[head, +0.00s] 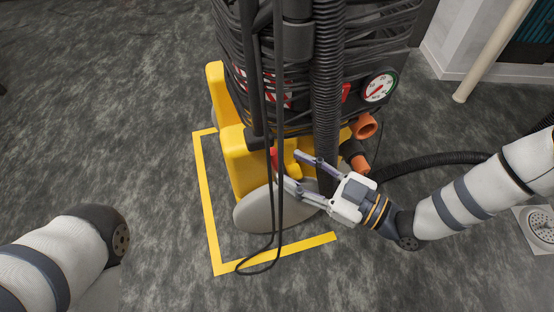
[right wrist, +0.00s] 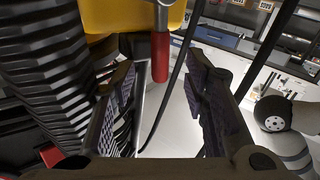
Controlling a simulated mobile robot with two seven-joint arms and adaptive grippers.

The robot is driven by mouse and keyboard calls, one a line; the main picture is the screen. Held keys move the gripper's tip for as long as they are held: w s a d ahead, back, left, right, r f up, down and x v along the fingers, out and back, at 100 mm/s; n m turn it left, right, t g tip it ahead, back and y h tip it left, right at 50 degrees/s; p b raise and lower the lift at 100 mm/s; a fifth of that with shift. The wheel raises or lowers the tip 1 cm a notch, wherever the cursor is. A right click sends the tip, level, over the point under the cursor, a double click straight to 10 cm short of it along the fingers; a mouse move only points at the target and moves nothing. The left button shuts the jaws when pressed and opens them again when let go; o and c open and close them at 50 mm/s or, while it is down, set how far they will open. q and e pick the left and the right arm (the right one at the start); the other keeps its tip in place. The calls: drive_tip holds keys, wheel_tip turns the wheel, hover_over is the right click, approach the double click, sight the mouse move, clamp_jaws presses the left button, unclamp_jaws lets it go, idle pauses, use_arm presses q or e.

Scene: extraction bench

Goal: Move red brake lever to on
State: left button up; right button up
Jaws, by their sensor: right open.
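The red brake lever (head: 274,158) shows as a small red piece on the yellow machine base, partly hidden behind black cables in the head view. In the right wrist view the lever (right wrist: 160,57) is a red grip on a metal stem, hanging from the yellow body. My right gripper (head: 289,168) is open beside the lever. In the right wrist view the lever appears between the spread fingers (right wrist: 162,75), near their tips, with a gap visible to the right finger. My left arm shows at lower left, but its gripper is not in view.
Loose black cables hang close to the gripper. Yellow tape (head: 208,215) marks the floor. Open carpet lies to the left.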

sight(281, 162)
drive_tip(key=b+x, duration=0.1)
drive_tip(key=x, duration=0.4)
drive_tip(key=shift+w+a+f, duration=0.1)
drive_tip(key=shift+w+a, duration=0.05)
clamp_jaws()
